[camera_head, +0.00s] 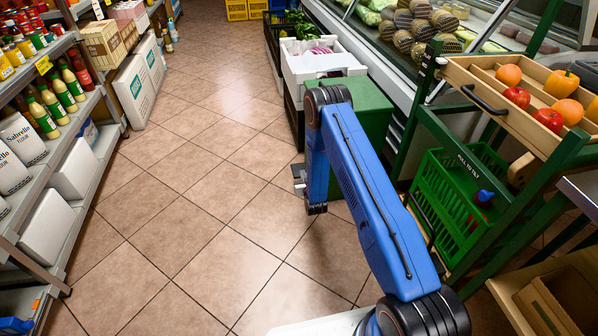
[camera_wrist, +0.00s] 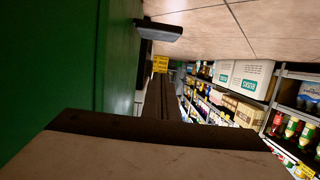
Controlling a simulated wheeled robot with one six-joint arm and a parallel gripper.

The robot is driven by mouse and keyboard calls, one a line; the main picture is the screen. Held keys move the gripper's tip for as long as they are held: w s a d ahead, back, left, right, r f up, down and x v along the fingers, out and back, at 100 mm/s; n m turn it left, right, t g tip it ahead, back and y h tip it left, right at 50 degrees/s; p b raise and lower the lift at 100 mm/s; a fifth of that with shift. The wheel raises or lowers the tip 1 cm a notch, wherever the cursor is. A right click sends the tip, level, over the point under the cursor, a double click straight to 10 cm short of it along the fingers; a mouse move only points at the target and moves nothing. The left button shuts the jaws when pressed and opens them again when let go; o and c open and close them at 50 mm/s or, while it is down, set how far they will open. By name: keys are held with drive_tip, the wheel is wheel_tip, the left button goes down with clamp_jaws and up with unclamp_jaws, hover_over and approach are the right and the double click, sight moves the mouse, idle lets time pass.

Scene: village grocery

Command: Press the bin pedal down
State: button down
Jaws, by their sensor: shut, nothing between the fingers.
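The green bin (camera_head: 368,108) stands at the right of the aisle, partly hidden behind my blue arm. In the wrist view its green wall (camera_wrist: 55,65) fills the left side. The dark grey pedal (camera_wrist: 160,30) juts out from that wall near the floor, at the top of this upside-down view. My gripper (camera_wrist: 163,82) is shut and empty, pointing along the aisle beside the bin. The pedal lies ahead and to the floor side of it, with a gap seeming to show between. In the head view, a small grey part shows beside my arm's end; I cannot tell whether it is pedal or gripper.
Stocked shelves (camera_head: 59,137) line the left side. A green rack with a wooden fruit tray (camera_head: 463,72) and green basket (camera_head: 437,197) stands right of my arm. A white crate (camera_head: 322,62) sits beyond the bin. The tiled aisle floor (camera_head: 200,190) is clear.

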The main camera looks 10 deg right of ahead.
drive_tip(key=shift+f, duration=0.2)
drive_tip(key=x, duration=0.9)
drive_tip(key=shift+w, duration=0.2)
drive_tip(key=f, duration=0.3)
drive_tip(key=shift+w, duration=0.25)
drive_tip(key=shift+f, duration=0.65)
